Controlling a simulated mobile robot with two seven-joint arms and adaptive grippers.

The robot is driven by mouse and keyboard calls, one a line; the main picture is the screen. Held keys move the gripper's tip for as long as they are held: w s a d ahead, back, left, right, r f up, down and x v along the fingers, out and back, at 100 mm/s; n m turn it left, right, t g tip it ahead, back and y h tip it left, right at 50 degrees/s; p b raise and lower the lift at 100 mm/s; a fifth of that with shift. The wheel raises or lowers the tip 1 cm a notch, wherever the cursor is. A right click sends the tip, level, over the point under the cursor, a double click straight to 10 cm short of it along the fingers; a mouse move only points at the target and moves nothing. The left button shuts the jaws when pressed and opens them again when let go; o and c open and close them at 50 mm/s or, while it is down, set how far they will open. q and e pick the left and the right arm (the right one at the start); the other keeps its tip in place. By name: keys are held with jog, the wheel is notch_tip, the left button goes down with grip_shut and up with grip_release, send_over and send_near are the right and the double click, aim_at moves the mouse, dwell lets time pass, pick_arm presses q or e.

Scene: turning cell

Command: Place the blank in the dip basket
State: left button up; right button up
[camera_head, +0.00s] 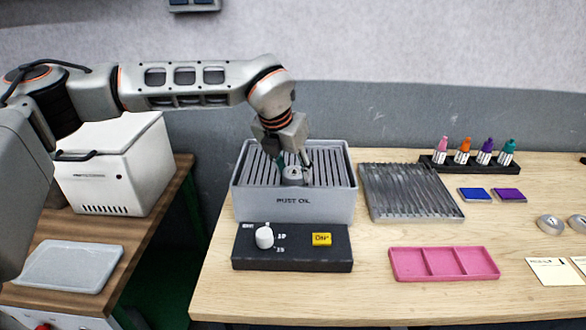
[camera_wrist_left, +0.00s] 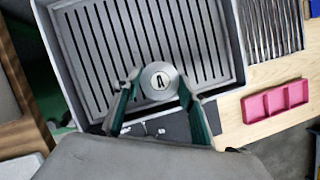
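The blank (camera_head: 292,177) is a short grey metal cylinder with a dark mark on its top face. It is upright over the slatted floor of the grey dip basket (camera_head: 294,206), inside the rim, near the front wall. The wrist view also shows the blank (camera_wrist_left: 158,84) and the slatted basket (camera_wrist_left: 85,53). My left gripper (camera_head: 295,168) reaches down from above, its green-lined fingertips (camera_wrist_left: 159,82) against opposite sides of the blank. Whether the blank's underside touches the slats is hidden. My right gripper is in neither view.
A black control box (camera_head: 292,259) with a white knob stands in front of the basket. A ridged metal tray (camera_head: 410,192) is close on its right. A pink tray (camera_head: 444,264) lies front right. A white lidded box (camera_head: 112,165) stands left, on another table.

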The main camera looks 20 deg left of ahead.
pick_arm(q)
jog(key=o, duration=0.3)
jog(key=shift+r, duration=0.3)
jog(key=v, duration=1.1)
jog(key=shift+s+a+r+b, duration=0.1)
jog(key=shift+r+b, duration=0.25)
jog(key=shift+b, duration=0.05)
